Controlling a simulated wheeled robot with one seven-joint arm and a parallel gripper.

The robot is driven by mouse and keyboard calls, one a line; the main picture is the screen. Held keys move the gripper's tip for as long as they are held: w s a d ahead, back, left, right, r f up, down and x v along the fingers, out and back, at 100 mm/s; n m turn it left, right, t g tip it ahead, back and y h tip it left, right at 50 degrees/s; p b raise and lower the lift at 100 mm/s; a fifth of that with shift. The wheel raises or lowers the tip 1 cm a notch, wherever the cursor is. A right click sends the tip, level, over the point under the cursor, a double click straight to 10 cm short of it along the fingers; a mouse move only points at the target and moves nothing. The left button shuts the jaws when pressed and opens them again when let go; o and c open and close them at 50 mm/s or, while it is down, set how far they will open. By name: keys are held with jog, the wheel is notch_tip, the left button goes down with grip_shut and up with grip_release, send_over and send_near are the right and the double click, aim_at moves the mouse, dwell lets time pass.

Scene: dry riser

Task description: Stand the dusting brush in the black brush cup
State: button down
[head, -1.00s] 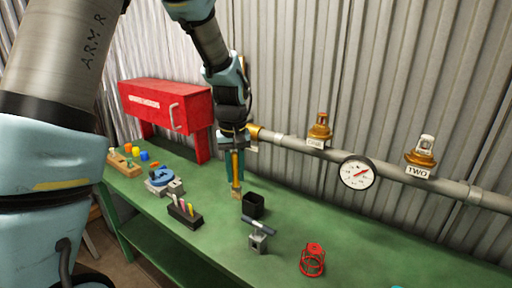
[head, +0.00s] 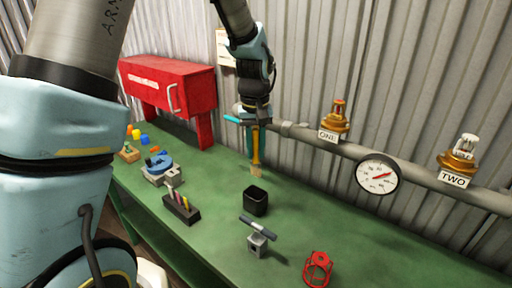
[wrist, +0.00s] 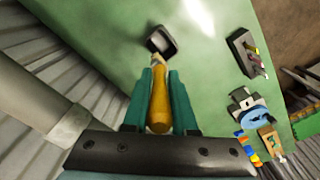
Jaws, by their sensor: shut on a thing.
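The dusting brush (head: 255,150) has a yellow-brown handle and hangs upright, bristles down, from my gripper (head: 254,128). My gripper is shut on its handle, and the brush also shows between the teal fingers in the wrist view (wrist: 159,104). The black brush cup (head: 255,203) is a square open cup standing on the green bench. In the head view the brush is above and behind the cup, apart from it. In the wrist view the cup (wrist: 161,42) lies just beyond the brush's far end, which partly overlaps its near rim.
A black holder with coloured pens (head: 181,209) and a grey block with a bar (head: 257,240) stand near the cup. A red wire cage (head: 318,268) is at front right. A red cabinet (head: 165,92) stands left. A pipe with a gauge (head: 377,174) runs behind.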

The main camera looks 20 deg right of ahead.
jog(key=shift+f+b, duration=3.2)
jog(key=shift+f, duration=1.85)
jog(key=c, duration=0.6)
grip_release()
jog(key=shift+c, duration=0.2)
jog(key=shift+r, duration=0.1)
notch_tip(320, 180, up, 11)
jog(key=shift+s+a+f+b, duration=0.1)
jog(key=shift+f+b, duration=0.05)
jog(key=shift+b, duration=0.85)
